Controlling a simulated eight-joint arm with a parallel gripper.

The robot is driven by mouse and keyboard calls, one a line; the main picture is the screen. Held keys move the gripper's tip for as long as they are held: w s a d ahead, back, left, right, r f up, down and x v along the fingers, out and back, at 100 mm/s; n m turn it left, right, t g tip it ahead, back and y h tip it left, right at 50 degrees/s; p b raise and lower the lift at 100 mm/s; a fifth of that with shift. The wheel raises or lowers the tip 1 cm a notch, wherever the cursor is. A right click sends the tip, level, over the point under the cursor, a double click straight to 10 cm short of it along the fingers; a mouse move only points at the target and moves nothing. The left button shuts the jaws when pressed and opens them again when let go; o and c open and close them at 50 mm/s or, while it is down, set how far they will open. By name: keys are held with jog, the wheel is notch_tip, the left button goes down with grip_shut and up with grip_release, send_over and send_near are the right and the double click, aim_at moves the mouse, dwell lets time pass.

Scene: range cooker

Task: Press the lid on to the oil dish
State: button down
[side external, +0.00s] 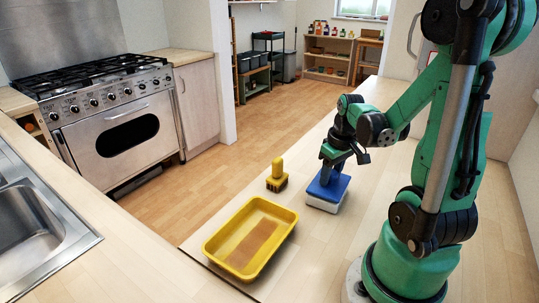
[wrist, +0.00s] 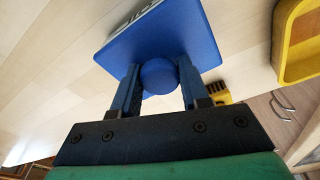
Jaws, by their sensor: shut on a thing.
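The blue square lid (side external: 341,187) has a round blue knob (wrist: 158,76). My gripper (side external: 331,177) comes down from above, and in the wrist view its two fingers (wrist: 160,82) stand on either side of the knob, shut on it. A white oil dish (side external: 320,207) shows directly beneath the lid on the worktop. A small pale part of it shows past the lid's edge in the wrist view (wrist: 142,8). The lid covers the dish's top, and I cannot tell whether it is fully seated.
A yellow tray (side external: 212,245) with a brown bottom lies to the left and nearer the camera. A small yellow-handled brush (side external: 277,174) stands left of the dish. The worktop right of the dish is clear. A sink and a range cooker are farther left.

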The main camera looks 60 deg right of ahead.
jog(key=shift+f, duration=0.1)
dwell(0.7)
grip_release()
dwell(0.3)
jog(key=shift+r, duration=3.5)
grip_shut()
jog(key=shift+f, duration=0.3)
